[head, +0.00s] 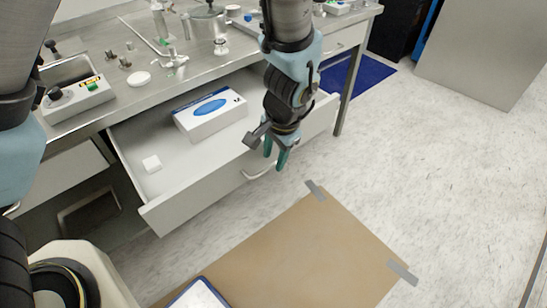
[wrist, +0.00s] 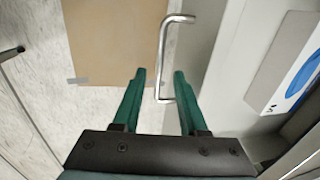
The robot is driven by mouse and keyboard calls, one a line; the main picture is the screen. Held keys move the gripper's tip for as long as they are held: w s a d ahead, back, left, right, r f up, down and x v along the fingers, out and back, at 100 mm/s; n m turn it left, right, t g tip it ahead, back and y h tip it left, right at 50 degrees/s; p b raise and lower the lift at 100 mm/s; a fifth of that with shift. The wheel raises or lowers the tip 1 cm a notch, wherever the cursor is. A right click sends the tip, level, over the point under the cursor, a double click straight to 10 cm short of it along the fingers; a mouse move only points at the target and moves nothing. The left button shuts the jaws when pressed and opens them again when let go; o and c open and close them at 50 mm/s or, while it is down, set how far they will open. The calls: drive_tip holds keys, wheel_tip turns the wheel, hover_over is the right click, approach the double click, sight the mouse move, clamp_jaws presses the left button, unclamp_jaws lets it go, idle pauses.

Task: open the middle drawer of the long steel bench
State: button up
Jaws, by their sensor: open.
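The long steel bench (head: 115,95) runs across the upper left of the head view. Its middle drawer (head: 200,199) is pulled well out, with its inside showing. The bar handle (head: 256,176) on the drawer front also shows in the wrist view (wrist: 163,55). My gripper (head: 275,158) is open at the drawer front, fingers pointing down. In the wrist view its green fingers (wrist: 160,72) lie on either side of the handle's near end, with gaps visible. I cannot tell whether either finger touches it.
Brown cardboard (head: 300,255) is taped to the floor in front. Open floor lies to the right. Instruments and vessels stand on the bench top.

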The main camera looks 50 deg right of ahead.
wheel_tip(320, 180, up, 10)
drive_tip(key=s, duration=0.1)
drive_tip(key=shift+s+f+b, duration=0.2)
drive_tip(key=shift+s+b, duration=0.2)
drive_tip(key=shift+b, duration=0.05)
drive_tip(key=shift+a, duration=0.15)
drive_tip(key=w+a+r+n+g, duration=0.1)
drive_tip(key=w+a+n, duration=0.3)
drive_tip(key=w+a, duration=0.5)
drive_tip(key=w+a+r+n, duration=0.2)
drive_tip(key=w+a+n, duration=0.3)
drive_tip(key=w, duration=0.6)
drive_tip(key=w+a+r+n, duration=0.1)
drive_tip(key=a+n, duration=0.3)
drive_tip(key=a, duration=0.9)
drive_tip(key=w+a+r+n, duration=0.1)
drive_tip(key=w+a+n, duration=0.3)
drive_tip(key=a, duration=0.9)
drive_tip(key=shift+w+n, duration=0.15)
drive_tip(key=shift+n, duration=0.35)
